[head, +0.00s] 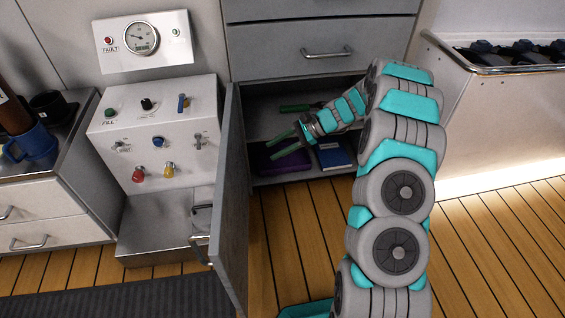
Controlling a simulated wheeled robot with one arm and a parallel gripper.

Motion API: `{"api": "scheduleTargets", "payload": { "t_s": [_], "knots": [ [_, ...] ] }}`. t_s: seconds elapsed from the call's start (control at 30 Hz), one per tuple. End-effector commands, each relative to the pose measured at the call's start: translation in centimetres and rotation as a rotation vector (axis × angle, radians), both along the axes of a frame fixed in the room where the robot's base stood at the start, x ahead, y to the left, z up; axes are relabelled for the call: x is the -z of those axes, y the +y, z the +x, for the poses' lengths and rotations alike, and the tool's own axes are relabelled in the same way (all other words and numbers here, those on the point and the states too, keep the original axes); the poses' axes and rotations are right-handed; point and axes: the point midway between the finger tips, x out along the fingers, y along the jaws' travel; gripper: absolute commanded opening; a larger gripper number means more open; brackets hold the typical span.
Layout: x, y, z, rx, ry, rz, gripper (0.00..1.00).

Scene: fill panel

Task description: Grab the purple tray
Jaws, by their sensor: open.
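The purple tray (291,164) lies in the open lower cabinet, at the left of its floor. My gripper (279,146) reaches into the cabinet with its green fingers apart, at the tray. In this view the fingers overlap the tray's upper and left part. I cannot tell whether they touch it or are around its edge. Nothing is seen held between the fingers. Part of the tray is hidden behind the fingers and in shadow.
A blue book-like object (334,154) lies right of the tray. The open cabinet door (232,200) stands close at the left. A white control panel (158,140) is beyond it. Wooden floor (300,230) is clear before the cabinet.

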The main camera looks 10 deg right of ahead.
Motion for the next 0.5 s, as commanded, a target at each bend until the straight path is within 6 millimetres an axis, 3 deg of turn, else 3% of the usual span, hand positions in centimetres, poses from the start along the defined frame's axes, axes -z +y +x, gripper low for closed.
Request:
{"api": "scheduleTargets", "payload": {
  "t_s": [0.03, 0.23, 0.5],
  "knots": [
    [2.3, -0.9, 1.1, 0.045, 0.026, 0.024, 0.47],
    [9.2, -4.5, 4.9, 0.220, 0.107, 0.113, 0.47],
    [17.2, -9.1, 7.6, 0.408, 0.189, 0.204, 0.47]
  ]
}}
